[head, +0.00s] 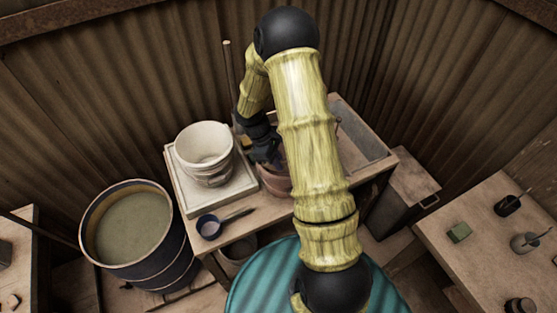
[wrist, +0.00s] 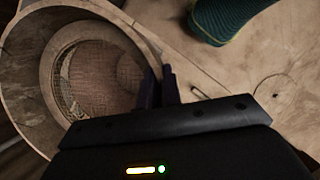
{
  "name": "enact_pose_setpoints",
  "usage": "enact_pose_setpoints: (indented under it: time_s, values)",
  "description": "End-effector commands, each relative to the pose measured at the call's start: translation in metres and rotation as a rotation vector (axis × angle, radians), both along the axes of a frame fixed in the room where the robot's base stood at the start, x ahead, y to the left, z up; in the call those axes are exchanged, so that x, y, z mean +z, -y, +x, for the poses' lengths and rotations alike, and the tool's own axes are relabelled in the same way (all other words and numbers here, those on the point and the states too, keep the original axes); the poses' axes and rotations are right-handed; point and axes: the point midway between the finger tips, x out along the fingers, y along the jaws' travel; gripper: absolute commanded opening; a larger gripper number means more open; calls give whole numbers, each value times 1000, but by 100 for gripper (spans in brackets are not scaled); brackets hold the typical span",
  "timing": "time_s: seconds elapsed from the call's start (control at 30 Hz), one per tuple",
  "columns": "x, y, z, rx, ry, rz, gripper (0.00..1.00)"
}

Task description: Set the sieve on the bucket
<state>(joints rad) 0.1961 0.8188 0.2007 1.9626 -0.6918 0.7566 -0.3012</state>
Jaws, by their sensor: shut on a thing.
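The sieve (head: 272,181) is a round, brownish hoop at the middle of the table in the head view, partly hidden behind my arm. In the wrist view the sieve (wrist: 22,85) fills the left side, with its tall wall and mesh bottom showing. My gripper (head: 264,155) is shut on the sieve's rim; in the wrist view its fingers (wrist: 160,88) pinch the right side of the wall. I cannot tell whether the sieve touches the table. The whitish bucket (head: 205,142) stands upright, open at the top, just left of my gripper.
The bucket stands on a pale square tray (head: 181,188). A small dark-blue cup (head: 209,227) and a brush-like tool (head: 238,215) lie in front. A large drum (head: 120,268) of murky liquid stands left. A stick (head: 228,75) rises behind the bucket. A teal ribbed thing (wrist: 225,15) shows in the wrist view.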

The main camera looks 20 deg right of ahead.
Motion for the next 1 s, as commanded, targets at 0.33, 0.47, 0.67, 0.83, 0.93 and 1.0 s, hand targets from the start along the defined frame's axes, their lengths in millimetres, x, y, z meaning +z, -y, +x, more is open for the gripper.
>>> enact_pose_setpoints:
  time_s: [0.33,0.47,0.67,0.83,0.93,1.0]
  values:
    - [-25,0,0,-1,1,1,0]
    - [-33,0,0,-1,1,1,0]
    - [-41,0,0,-1,2,0,0]
    - [-43,1,0,-2,1,0,0]
    - [-42,1,0,-2,1,0,0]
    - [-42,1,0,-2,1,0,0]
